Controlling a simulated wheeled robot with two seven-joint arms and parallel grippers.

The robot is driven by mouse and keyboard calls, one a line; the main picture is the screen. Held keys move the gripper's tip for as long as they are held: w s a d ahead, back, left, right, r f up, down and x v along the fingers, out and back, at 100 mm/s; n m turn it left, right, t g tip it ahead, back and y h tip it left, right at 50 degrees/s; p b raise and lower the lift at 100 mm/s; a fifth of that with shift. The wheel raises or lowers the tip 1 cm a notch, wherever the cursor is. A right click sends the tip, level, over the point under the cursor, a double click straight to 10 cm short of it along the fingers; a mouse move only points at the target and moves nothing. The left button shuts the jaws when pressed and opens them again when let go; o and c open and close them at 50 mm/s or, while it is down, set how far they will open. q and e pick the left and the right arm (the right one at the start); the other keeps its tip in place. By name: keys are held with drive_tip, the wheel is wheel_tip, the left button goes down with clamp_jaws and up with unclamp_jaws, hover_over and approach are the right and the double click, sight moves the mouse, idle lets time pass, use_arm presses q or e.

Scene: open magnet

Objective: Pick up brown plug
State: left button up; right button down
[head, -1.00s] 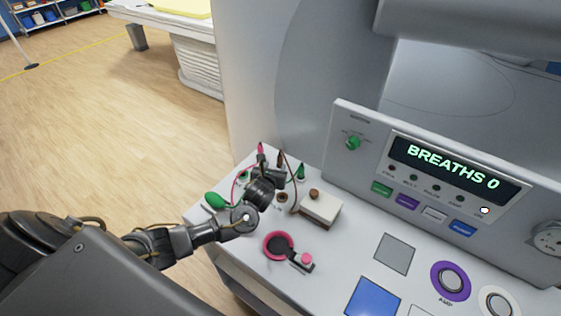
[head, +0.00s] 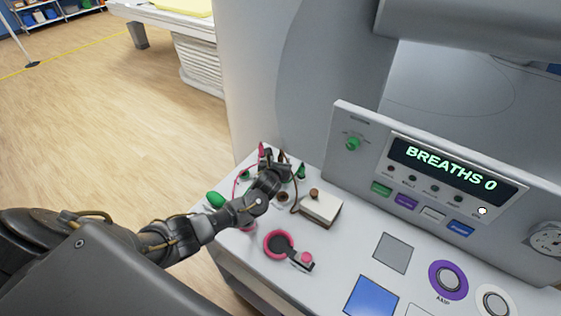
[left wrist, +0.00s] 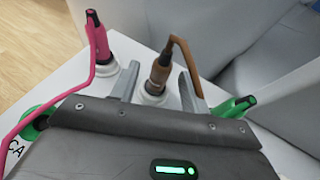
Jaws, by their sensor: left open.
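The brown plug (left wrist: 160,75) stands upright in a white socket in the left wrist view, with a brown cable leaving its top. In the head view the brown plug (head: 282,156) shows only in part behind my left gripper (head: 272,160). In the left wrist view my left gripper (left wrist: 160,88) is open, with one finger on each side of the brown plug. I cannot tell whether a finger touches it. My right gripper is not in view.
A pink plug (left wrist: 98,40) stands left of the brown one and a green plug (left wrist: 236,106) right of it. In the head view a white block with a brown knob (head: 320,207) and a pink ring dial (head: 278,246) are nearby. The console panel (head: 430,170) rises behind.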

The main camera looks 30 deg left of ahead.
sight(281, 153)
use_arm(q)
clamp_jaws()
drive_tip(key=shift+r, duration=0.1)
drive_tip(key=shift+r+b, duration=0.3)
drive_tip(key=shift+r, duration=0.2)
drive_tip(key=shift+s+d+r+b, duration=0.1)
drive_tip(key=shift+r+b, duration=0.1)
drive_tip(key=shift+r, duration=0.45)
drive_tip(key=shift+s+d+r+b, duration=0.1)
drive_tip(key=shift+r+b, duration=0.1)
drive_tip(key=shift+r, duration=0.4)
drive_tip(key=s+d+r+p, duration=0.2)
drive_tip(key=s+d+r, duration=0.1)
drive_tip(key=s+r, duration=0.1)
drive_tip(key=s+d+r+p, duration=0.3)
drive_tip(key=s+r, duration=0.2)
drive_tip(key=s, duration=0.2)
drive_tip(key=shift+s+d+r, duration=0.2)
drive_tip(key=shift+s+d, duration=0.1)
